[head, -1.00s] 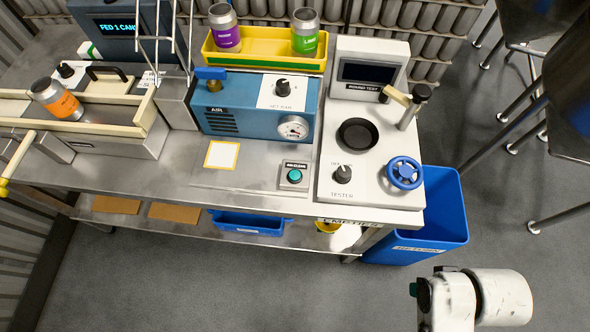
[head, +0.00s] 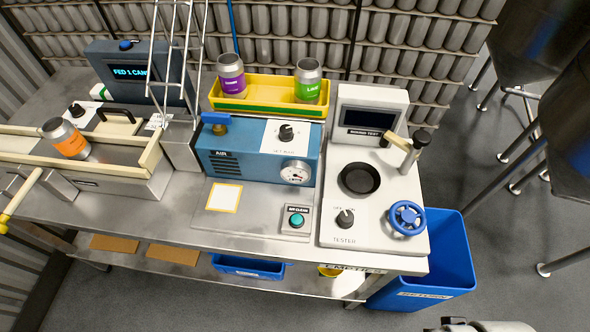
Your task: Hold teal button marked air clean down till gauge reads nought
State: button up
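The teal button (head: 296,220) sits on a small grey box with a label that reads "AIR CLEAN", on the bench in front of the blue air unit (head: 225,160). It appears unpressed, with nothing touching it. The round white gauge (head: 295,172) is on the right of the air unit's front face. Its needle is too small to read for certain. Only a white piece of my arm shows at the bottom right edge, well away from the button. My gripper is not in view.
The white tester (head: 375,215) with a blue handwheel (head: 407,218) stands right of the button. A yellow tray (head: 268,104) with two cans is behind the air unit. A blue return bin (head: 440,265) stands at the bench's right end.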

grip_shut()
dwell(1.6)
